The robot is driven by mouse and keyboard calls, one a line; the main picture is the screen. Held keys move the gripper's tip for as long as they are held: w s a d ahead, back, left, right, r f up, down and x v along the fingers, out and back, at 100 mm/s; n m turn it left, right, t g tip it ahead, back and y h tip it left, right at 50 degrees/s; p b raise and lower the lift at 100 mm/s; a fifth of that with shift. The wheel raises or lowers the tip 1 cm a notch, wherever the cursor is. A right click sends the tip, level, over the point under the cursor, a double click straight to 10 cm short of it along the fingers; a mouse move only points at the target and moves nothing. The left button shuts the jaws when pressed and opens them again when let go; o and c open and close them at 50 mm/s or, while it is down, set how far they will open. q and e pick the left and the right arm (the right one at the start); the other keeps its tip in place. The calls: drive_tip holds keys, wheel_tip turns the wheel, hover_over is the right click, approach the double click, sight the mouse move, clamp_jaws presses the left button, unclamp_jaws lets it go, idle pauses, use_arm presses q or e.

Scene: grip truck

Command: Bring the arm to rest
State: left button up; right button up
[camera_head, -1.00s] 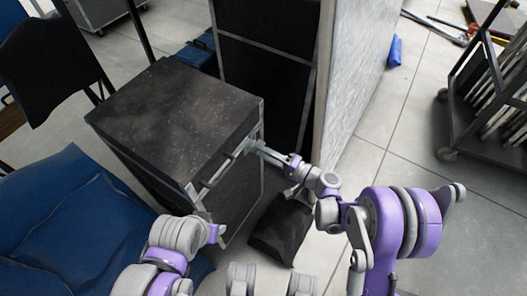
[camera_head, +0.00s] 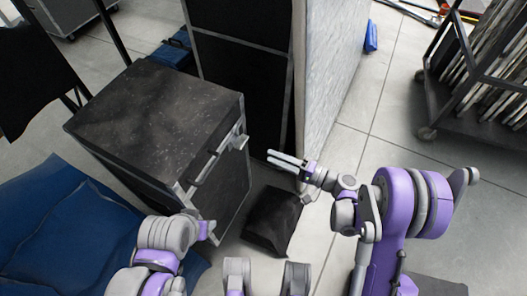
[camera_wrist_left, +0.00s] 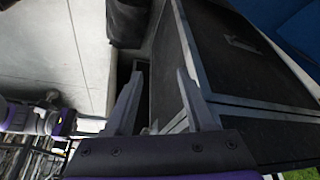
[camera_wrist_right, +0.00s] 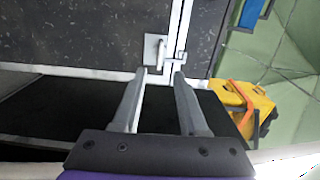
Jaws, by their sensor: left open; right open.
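My right gripper (camera_head: 288,160) is open and empty, to the right of the black flight case (camera_head: 155,110) and apart from it, above a small black bag (camera_head: 272,220) on the floor. In the right wrist view its two fingers (camera_wrist_right: 160,75) are spread, with a metal latch (camera_wrist_right: 155,50) on a dark speckled panel beyond them. My left arm stands at the front of the case in the head view, its fingers mostly hidden. In the left wrist view my left gripper (camera_wrist_left: 158,75) is open and empty, close beside a dark case with metal edging (camera_wrist_left: 185,50).
A tall panel (camera_head: 325,75) stands behind my right gripper. A wheeled cart (camera_head: 480,80) with stacked boards is at the right. Blue padded cloth (camera_head: 60,230) lies at the left. Grey floor (camera_head: 400,130) is clear between panel and cart.

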drive_tip(key=shift+s+d, duration=0.2)
drive_tip(key=shift+d, duration=0.2)
drive_tip(key=s+d+r+n+g+h, duration=0.1)
drive_tip(key=s+d+r+n+h, duration=0.1)
drive_tip(key=s+d+h, duration=0.75)
drive_tip(key=s+d+r+n+g+h, duration=0.15)
drive_tip(key=s+d+h, duration=0.5)
drive_tip(key=s, duration=0.65)
use_arm(q)
wheel_tip(320, 180, up, 24)
drive_tip(key=w+t+p, duration=0.1)
drive_tip(key=p, duration=2)
drive_tip(key=shift+w+r, duration=0.2)
use_arm(e)
wheel_tip(320, 180, up, 25)
drive_tip(key=w+t, duration=0.1)
drive_tip(key=shift+w+d+f+n+h, duration=0.15)
drive_tip(key=shift+w+d+n+h, duration=0.1)
drive_tip(key=shift+n+h, duration=0.1)
